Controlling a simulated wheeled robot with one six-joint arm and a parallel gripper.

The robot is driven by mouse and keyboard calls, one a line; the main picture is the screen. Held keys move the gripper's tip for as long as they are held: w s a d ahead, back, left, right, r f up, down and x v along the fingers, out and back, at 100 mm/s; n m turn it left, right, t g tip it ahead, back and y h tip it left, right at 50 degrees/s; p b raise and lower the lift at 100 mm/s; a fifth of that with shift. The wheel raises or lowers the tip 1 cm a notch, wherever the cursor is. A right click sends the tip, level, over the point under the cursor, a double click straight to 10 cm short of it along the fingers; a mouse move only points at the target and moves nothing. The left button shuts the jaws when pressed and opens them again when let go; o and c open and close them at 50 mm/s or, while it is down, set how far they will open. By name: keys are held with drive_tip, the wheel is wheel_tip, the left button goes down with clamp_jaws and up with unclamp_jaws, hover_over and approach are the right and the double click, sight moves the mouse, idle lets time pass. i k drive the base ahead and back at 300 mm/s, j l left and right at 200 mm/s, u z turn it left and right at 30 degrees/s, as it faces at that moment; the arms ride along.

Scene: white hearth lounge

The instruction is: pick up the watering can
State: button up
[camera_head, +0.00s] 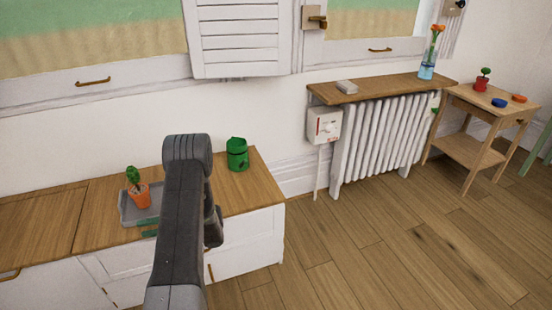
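A small green can-like container (238,155) stands upright on the wooden top of the white cabinet, near its back right corner. It is the likeliest watering can in view, but no spout or handle can be made out clearly. My dark grey arm rises from the bottom of the picture, left of the green container and apart from it in the picture. The arm bends over at its top, and its lower links are mostly hidden behind it. My gripper does not show.
Left of my arm, a potted cactus (136,189) stands by a grey tray (128,212) on the cabinet top (45,222). A radiator (385,137) under a wooden shelf (375,88) and a small side table (482,108) stand right. The floor (400,240) at right is clear.

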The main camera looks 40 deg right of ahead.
sight(238, 159)
drive_tip(key=l+z, duration=0.1)
drive_tip(key=z, duration=0.85)
drive_tip(key=l+z, duration=0.15)
drive_tip(key=z, duration=0.8)
drive_tip(key=i+l+z, duration=0.15)
drive_tip(key=z, duration=0.25)
drive_tip(key=i+l+z, duration=0.1)
drive_tip(key=z, duration=0.3)
drive_tip(key=i+z, duration=0.25)
drive_tip(key=z, duration=0.15)
drive_tip(key=i+u, duration=0.1)
drive_tip(key=i, duration=0.3)
drive_tip(key=i+l+u, duration=0.1)
drive_tip(key=i, duration=0.3)
drive_tip(key=i+u, duration=0.1)
drive_tip(key=u, duration=0.3)
drive_tip(key=i+u, duration=0.1)
drive_tip(key=u, duration=0.3)
drive_tip(key=l+u, duration=0.1)
drive_tip(key=u, duration=0.35)
drive_tip(key=i+l+u, duration=0.15)
drive_tip(key=u, duration=0.25)
drive_tip(key=i+j+u, duration=0.1)
drive_tip(key=u, duration=0.35)
drive_tip(key=i+u, duration=0.45)
drive_tip(key=i+l+u, duration=0.1)
drive_tip(key=u, duration=0.3)
